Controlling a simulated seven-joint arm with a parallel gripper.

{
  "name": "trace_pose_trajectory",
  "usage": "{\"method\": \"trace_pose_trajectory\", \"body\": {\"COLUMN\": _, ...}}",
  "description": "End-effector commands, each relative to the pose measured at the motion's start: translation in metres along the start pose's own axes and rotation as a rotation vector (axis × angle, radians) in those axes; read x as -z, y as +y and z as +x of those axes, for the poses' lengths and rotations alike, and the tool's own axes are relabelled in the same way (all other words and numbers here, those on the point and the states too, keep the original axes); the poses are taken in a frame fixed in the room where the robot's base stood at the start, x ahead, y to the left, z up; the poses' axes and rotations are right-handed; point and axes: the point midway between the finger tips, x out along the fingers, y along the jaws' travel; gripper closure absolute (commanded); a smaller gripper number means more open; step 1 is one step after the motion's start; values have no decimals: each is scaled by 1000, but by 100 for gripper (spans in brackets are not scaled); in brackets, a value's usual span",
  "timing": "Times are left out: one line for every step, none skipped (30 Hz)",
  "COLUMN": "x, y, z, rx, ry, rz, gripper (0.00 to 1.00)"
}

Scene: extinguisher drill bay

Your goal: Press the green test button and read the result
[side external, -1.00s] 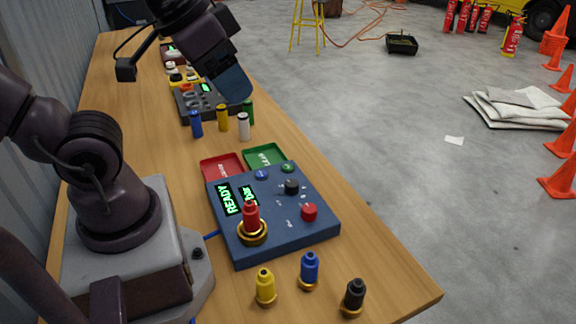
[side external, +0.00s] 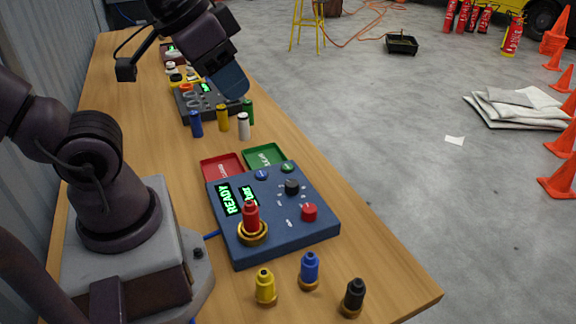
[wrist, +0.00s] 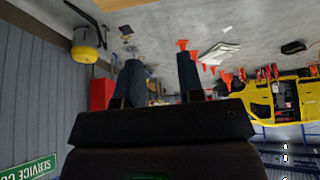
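The blue test box (side external: 300,235) lies on the wooden bench, with a green button (side external: 288,167) at its far edge. A blue button (side external: 261,174), a black knob (side external: 291,186) and a red knob (side external: 309,212) are also on it. One green-lit display (side external: 227,199) reads READY; the second (side external: 247,193) is too small to read surely. A red cylinder (side external: 251,218) stands upright in a brass ring on the box. My gripper (side external: 233,86) is above the bench beyond the box, away from the button. In the wrist view its fingers (wrist: 160,72) are apart, with nothing between them.
Red (side external: 221,166) and green (side external: 264,154) trays adjoin the box's far side. Yellow (side external: 265,287), blue (side external: 309,270) and black (side external: 354,297) cylinders stand in front of it. Several more cylinders and a dark panel (side external: 203,98) are beyond. Bare bench (side external: 350,215) lies right of the box.

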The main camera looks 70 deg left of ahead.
Motion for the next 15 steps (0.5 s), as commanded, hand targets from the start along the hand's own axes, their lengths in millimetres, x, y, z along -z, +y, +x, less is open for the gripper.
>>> {"method": "trace_pose_trajectory", "body": {"x": 0, "y": 0, "z": 0, "rx": 0, "ry": 0, "rz": 0, "gripper": 77}}
{"method": "trace_pose_trajectory", "body": {"x": 0, "y": 0, "z": 0, "rx": 0, "ry": 0, "rz": 0, "gripper": 84}}
{"method": "trace_pose_trajectory", "body": {"x": 0, "y": 0, "z": 0, "rx": 0, "ry": 0, "rz": 0, "gripper": 93}}
{"method": "trace_pose_trajectory", "body": {"x": 0, "y": 0, "z": 0, "rx": 0, "ry": 0, "rz": 0, "gripper": 100}}
{"method": "trace_pose_trajectory", "body": {"x": 0, "y": 0, "z": 0, "rx": 0, "ry": 0, "rz": 0, "gripper": 100}}
{"method": "trace_pose_trajectory", "body": {"x": 0, "y": 0, "z": 0, "rx": 0, "ry": 0, "rz": 0, "gripper": 100}}
{"method": "trace_pose_trajectory", "body": {"x": 0, "y": 0, "z": 0, "rx": 0, "ry": 0, "rz": 0, "gripper": 100}}
{"method": "trace_pose_trajectory", "body": {"x": 0, "y": 0, "z": 0, "rx": 0, "ry": 0, "rz": 0, "gripper": 100}}
{"method": "trace_pose_trajectory", "body": {"x": 0, "y": 0, "z": 0, "rx": 0, "ry": 0, "rz": 0, "gripper": 100}}
{"method": "trace_pose_trajectory", "body": {"x": 0, "y": 0, "z": 0, "rx": 0, "ry": 0, "rz": 0, "gripper": 100}}
{"method": "trace_pose_trajectory", "body": {"x": 0, "y": 0, "z": 0, "rx": 0, "ry": 0, "rz": 0, "gripper": 100}}
{"method": "trace_pose_trajectory", "body": {"x": 0, "y": 0, "z": 0, "rx": 0, "ry": 0, "rz": 0, "gripper": 100}}
{"method": "trace_pose_trajectory", "body": {"x": 0, "y": 0, "z": 0, "rx": 0, "ry": 0, "rz": 0, "gripper": 100}}
{"method": "trace_pose_trajectory", "body": {"x": 0, "y": 0, "z": 0, "rx": 0, "ry": 0, "rz": 0, "gripper": 100}}
{"method": "trace_pose_trajectory", "body": {"x": 0, "y": 0, "z": 0, "rx": 0, "ry": 0, "rz": 0, "gripper": 100}}
